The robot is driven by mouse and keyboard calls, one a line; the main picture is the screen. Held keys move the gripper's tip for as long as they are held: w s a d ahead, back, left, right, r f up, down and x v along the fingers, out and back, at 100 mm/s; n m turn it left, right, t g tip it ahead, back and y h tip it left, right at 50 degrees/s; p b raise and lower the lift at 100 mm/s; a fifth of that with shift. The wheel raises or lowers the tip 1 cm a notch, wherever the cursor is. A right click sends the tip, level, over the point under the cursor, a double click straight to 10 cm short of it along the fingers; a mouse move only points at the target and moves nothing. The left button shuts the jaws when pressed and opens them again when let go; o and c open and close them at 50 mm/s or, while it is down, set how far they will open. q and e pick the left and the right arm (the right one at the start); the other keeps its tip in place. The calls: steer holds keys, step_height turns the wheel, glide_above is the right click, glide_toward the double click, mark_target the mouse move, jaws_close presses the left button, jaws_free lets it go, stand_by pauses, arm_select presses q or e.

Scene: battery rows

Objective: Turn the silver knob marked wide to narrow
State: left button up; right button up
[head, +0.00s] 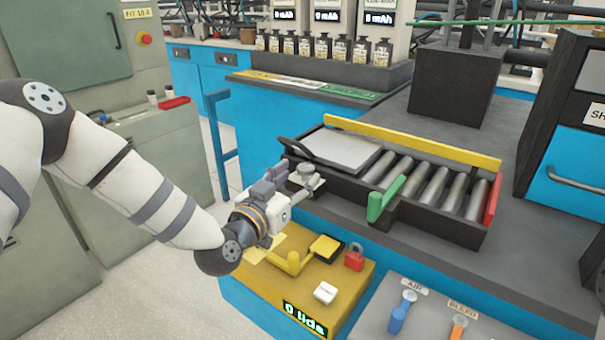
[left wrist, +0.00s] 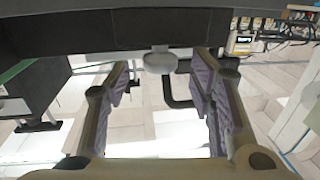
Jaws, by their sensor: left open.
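The silver knob (head: 306,168) is a small round grey disc at the near left end of the black roller tray. Any wide or narrow marking is too small to read. In the left wrist view the knob (left wrist: 158,61) is on the dark tray side, between and beyond the fingertips. My left gripper (head: 296,181) is open, its fingers either side of the knob's line; it also shows in the left wrist view (left wrist: 160,82). I cannot tell whether a finger touches the knob. My right gripper is not in view.
The roller tray (head: 440,222) has a yellow back rail, a green block (head: 387,199) and a red end. Below my gripper is a yellow box (head: 352,279) with a bent handle, a red padlock (head: 354,257) and a white button. Dark bottles (head: 322,46) stand behind.

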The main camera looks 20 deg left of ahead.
arm_select(q)
steer(key=shift+x, duration=1)
steer(key=shift+r, duration=0.1)
steer(key=c, duration=1.1)
steer(key=shift+a+r+m+h, duration=0.1)
steer(key=shift+a+m+h, duration=0.1)
steer(key=shift+m+h, duration=0.55)
steer(key=shift+w+a+f+m+g+h, duration=0.1)
steer(key=shift+m+g+h, duration=0.25)
steer(key=shift+h, duration=0.3)
steer(key=shift+w+f+m+g+h, duration=0.1)
steer(key=shift+m+g+h, duration=0.25)
steer(key=shift+h, duration=0.25)
steer(key=shift+s+h, duration=0.1)
steer(key=shift+h, duration=0.2)
steer(key=o, duration=1.1)
